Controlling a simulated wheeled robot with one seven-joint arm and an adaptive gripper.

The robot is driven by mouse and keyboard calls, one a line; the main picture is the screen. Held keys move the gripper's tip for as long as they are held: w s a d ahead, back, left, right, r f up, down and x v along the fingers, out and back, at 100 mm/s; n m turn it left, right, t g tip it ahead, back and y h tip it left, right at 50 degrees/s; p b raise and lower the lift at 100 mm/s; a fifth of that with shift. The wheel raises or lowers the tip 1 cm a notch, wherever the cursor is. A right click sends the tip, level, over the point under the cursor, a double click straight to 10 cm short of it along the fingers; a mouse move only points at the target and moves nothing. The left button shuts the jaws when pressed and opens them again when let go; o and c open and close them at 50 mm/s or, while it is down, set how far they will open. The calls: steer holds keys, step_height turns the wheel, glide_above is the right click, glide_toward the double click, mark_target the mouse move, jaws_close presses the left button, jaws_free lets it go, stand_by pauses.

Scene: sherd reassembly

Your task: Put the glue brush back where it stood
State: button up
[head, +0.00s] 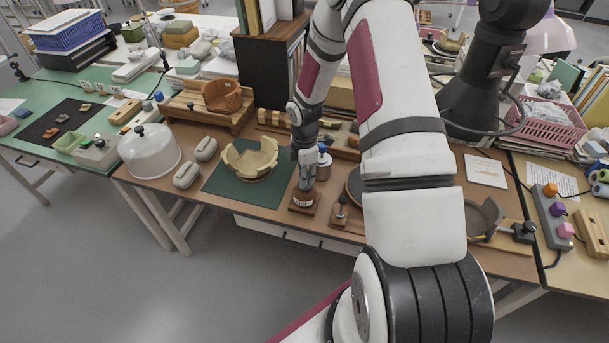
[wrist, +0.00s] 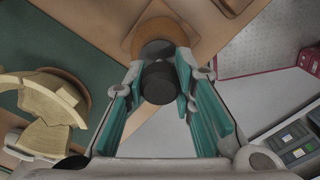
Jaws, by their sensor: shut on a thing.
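My gripper (head: 306,180) points down over a small brown pot with a pale label (head: 303,199), which stands on a wooden block near the front edge of the middle table. In the wrist view my gripper (wrist: 160,78) has its teal-padded fingers on either side of a black cylindrical handle, which I take to be the glue brush (wrist: 158,86). Beyond the handle are a dark collar and a round orange-brown shape (wrist: 156,32). The brush's bristles are hidden. I cannot tell whether the brush is seated in the pot or just above it.
A partly rebuilt pale vessel (head: 251,162) stands on a green mat (head: 222,183) left of the pot. A small tool on a wooden stand (head: 340,211) is close on the right. A white-and-blue bottle (head: 323,160) stands just behind. The floor in front is clear.

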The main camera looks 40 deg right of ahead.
steer(key=shift+f, duration=0.3)
stand_by(0.5)
steer(key=o, duration=0.9)
steer(key=shift+r, duration=0.1)
step_height(320, 180, up, 11)
steer(key=shift+f, duration=0.2)
steer(key=shift+r, duration=0.65)
